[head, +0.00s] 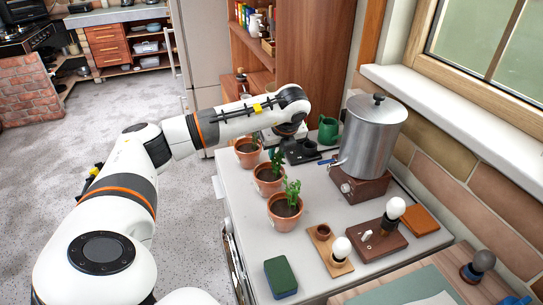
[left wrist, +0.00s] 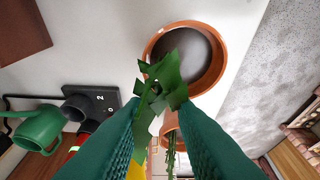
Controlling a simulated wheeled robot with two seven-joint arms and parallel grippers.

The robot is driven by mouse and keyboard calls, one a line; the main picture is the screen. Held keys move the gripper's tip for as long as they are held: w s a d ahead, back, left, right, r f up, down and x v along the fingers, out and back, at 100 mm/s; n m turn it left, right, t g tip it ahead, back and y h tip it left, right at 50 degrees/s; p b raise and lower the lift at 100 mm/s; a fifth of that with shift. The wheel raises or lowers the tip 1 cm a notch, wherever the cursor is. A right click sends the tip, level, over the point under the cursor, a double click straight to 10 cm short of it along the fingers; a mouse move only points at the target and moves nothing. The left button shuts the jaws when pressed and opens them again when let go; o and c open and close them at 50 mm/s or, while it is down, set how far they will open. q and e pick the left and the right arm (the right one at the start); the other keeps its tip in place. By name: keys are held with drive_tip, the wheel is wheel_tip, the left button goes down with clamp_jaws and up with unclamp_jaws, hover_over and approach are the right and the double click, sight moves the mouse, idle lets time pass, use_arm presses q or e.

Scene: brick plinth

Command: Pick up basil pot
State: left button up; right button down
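Three terracotta pots with green plants stand in a row on the pale worktop: a near pot (head: 285,218), a middle pot (head: 268,186) and a far pot (head: 247,159). I cannot tell from looks which one is basil. My left arm reaches over the far end of the row, and its wrist hides the gripper's fingers in the head view. In the left wrist view my left gripper (left wrist: 158,108) has its two green fingers apart, with leaves (left wrist: 163,80) showing between them. A pot with dark soil (left wrist: 222,62) lies just beyond the fingertips. My right gripper is not in view.
A black scale (head: 300,152) and a green watering can (head: 328,131) stand right of the far pots. A large metal urn (head: 372,135) stands on a wooden base behind. Lamp boards and a green block (head: 281,277) occupy the near worktop.

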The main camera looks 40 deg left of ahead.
use_arm(q)
clamp_jaws()
